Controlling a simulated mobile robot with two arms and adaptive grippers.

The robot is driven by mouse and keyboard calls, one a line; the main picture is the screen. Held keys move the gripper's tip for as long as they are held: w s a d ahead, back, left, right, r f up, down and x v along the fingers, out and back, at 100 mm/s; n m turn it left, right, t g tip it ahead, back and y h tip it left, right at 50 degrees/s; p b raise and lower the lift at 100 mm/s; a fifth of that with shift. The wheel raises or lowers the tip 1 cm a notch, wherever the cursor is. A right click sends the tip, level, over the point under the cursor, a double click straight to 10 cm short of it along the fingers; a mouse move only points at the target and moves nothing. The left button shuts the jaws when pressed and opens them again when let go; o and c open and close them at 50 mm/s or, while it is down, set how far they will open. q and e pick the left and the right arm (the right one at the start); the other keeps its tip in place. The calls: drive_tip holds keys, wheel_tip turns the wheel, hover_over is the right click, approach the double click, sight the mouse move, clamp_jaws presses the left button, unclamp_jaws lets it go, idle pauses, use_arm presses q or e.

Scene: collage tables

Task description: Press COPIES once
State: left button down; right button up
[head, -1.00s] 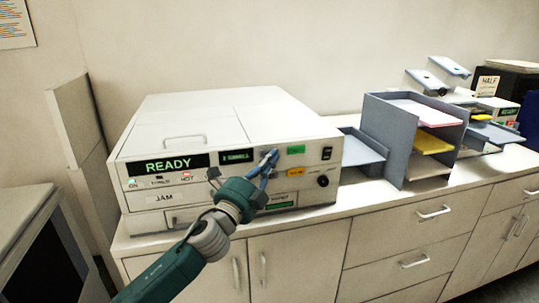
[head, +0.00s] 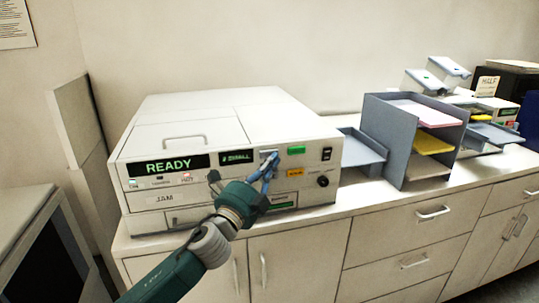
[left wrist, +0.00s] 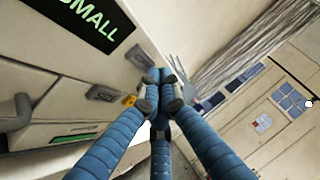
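The white copier (head: 225,125) stands on the counter with a READY display (head: 168,164) and a smaller display (head: 237,157). That smaller display (left wrist: 95,20) reads SMALL in the left wrist view; its leading character is unclear. A grey button (head: 268,152), a green button (head: 296,150) and an orange button (head: 295,173) are on its front; I cannot read which is COPIES. My left gripper (head: 268,163) is in front of the grey button; contact is unclear. In the left wrist view my left gripper (left wrist: 157,85) has its blue fingers together, with nothing visible between them. My right gripper is not in view.
A grey side tray (head: 360,152) and a paper sorter (head: 388,140) stand right of the copier. Cabinet drawers (head: 410,230) are below the counter. A dark-fronted grey unit (head: 45,245) is at lower left.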

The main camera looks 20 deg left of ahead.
use_arm(q)
drive_tip(key=s+d, duration=0.1)
drive_tip(key=s, duration=0.1)
drive_tip(key=s+d+p, duration=0.1)
drive_tip(key=s, duration=0.1)
drive_tip(key=shift+d, duration=0.4)
idle(0.7)
